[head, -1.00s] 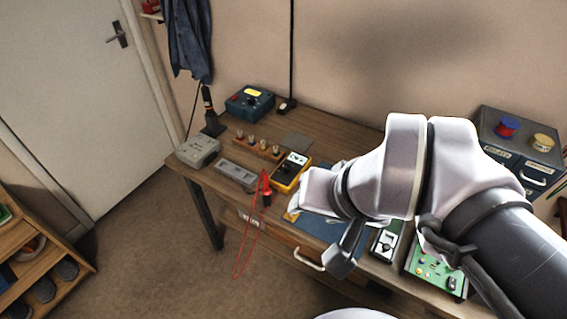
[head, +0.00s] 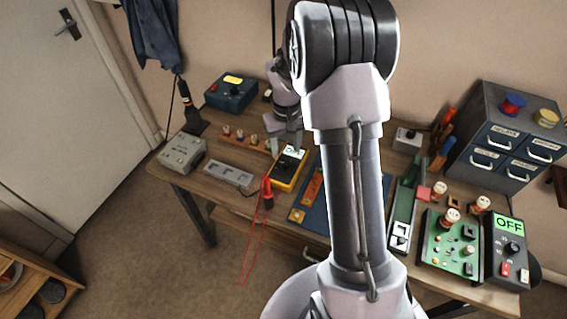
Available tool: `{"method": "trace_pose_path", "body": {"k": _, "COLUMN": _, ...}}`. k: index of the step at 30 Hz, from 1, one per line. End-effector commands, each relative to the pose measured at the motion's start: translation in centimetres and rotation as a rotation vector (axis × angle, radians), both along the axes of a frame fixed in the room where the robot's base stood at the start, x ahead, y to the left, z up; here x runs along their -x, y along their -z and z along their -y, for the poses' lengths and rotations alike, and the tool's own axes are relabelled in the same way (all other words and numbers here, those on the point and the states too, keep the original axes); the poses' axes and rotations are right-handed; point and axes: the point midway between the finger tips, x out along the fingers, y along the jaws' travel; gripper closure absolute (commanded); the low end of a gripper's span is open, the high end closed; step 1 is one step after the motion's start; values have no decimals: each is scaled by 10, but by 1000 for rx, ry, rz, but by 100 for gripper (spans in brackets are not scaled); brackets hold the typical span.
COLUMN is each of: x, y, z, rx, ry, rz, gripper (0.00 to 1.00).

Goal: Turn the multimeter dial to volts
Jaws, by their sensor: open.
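The multimeter (head: 287,172), yellow with a dark face and a pale display, lies on the workbench left of the blue mat. My gripper (head: 287,146) points down at its far end, with its two fingers apart and nothing seen between them. One finger is left of the far end and the other is beside or above the display. I cannot tell whether they touch the meter. The dial is too small to make out, so its setting cannot be read.
A red probe (head: 267,192) with its lead hangs at the bench's front edge. Left are a grey tray (head: 228,174), a grey box (head: 183,153) and a row of pegs. A blue box (head: 231,93) stands behind. Right are a green board (head: 450,240) and a drawer cabinet (head: 505,140).

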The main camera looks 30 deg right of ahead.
Motion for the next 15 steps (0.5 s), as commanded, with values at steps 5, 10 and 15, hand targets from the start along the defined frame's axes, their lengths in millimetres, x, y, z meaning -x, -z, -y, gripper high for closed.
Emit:
{"method": "trace_pose_path", "body": {"k": 5, "x": 0, "y": 45, "z": 0, "rx": 0, "ry": 1, "rz": -1, "gripper": 50}}
{"method": "trace_pose_path", "body": {"k": 10, "x": 0, "y": 60, "z": 0, "rx": 0, "ry": 1, "rz": 0, "gripper": 50}}
{"method": "trace_pose_path", "body": {"k": 15, "x": 0, "y": 61, "z": 0, "rx": 0, "ry": 1, "rz": 1, "gripper": 50}}
